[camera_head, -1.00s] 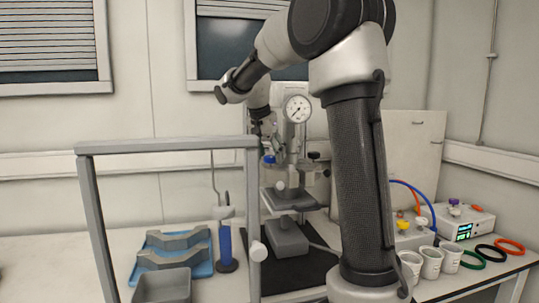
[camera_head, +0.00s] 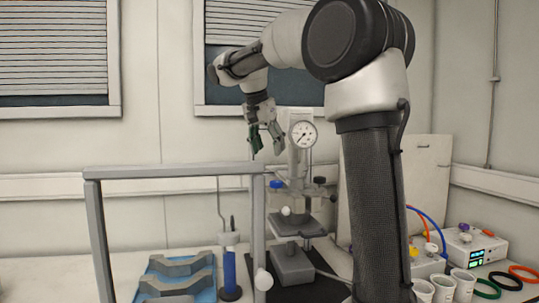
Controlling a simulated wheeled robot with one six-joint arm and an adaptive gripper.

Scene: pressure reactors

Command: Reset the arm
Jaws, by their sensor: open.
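My gripper (camera_head: 266,142) hangs from the end of my arm near the middle of the view, fingers pointing down. It is open and nothing shows between its fingers. It appears just left of the round pressure gauge (camera_head: 303,134) and above the reactor stand (camera_head: 297,228). I cannot tell how far in front of or behind the gauge it is. My arm rises at the right of centre and bends over to the left, hiding part of the bench.
A grey frame (camera_head: 172,172) stands at the front left. Behind it are a blue tray with grey holders (camera_head: 180,268) and a blue cylinder (camera_head: 229,272). At the right are several white cups (camera_head: 462,284), coloured rings (camera_head: 524,272) and a device with a screen (camera_head: 474,247).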

